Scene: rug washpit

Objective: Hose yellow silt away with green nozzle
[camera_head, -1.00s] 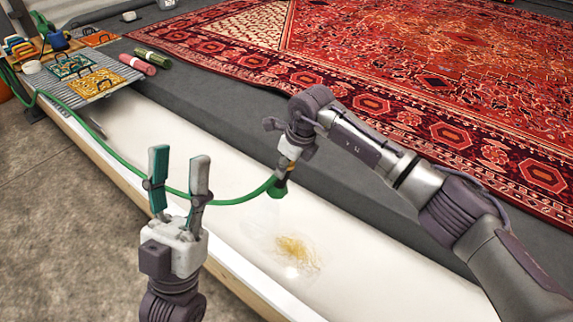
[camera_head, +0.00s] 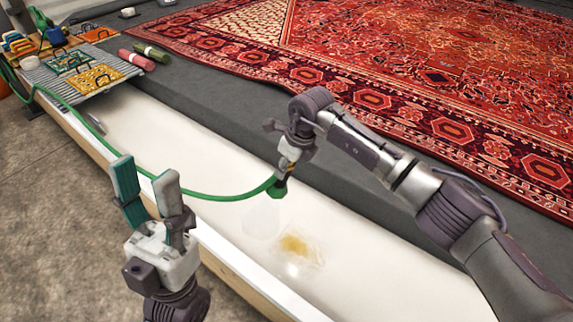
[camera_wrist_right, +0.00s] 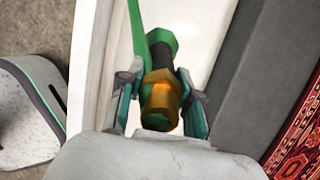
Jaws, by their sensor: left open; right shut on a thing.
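The green nozzle (camera_head: 279,187) is held in my right gripper (camera_head: 287,167) above the white trough, pointing down, with the green hose (camera_head: 225,199) trailing left from it. In the right wrist view the nozzle (camera_wrist_right: 161,85), with a brass-coloured fitting, sits between the two fingers of my right gripper (camera_wrist_right: 160,98). The yellow silt (camera_head: 294,245) is a small patch on the trough floor, below and slightly right of the nozzle. A faint pale wet-looking area lies around it. My left gripper (camera_head: 147,190) is open and empty near the trough's front edge, with the hose passing behind its fingers.
The white trough (camera_head: 180,150) runs diagonally, with a wooden front edge. A patterned red rug (camera_head: 420,60) lies on the grey ledge behind. A ribbed board (camera_head: 70,90) with tools and brushes stands at the far left. Red and green rolls (camera_head: 137,60) lie beside it.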

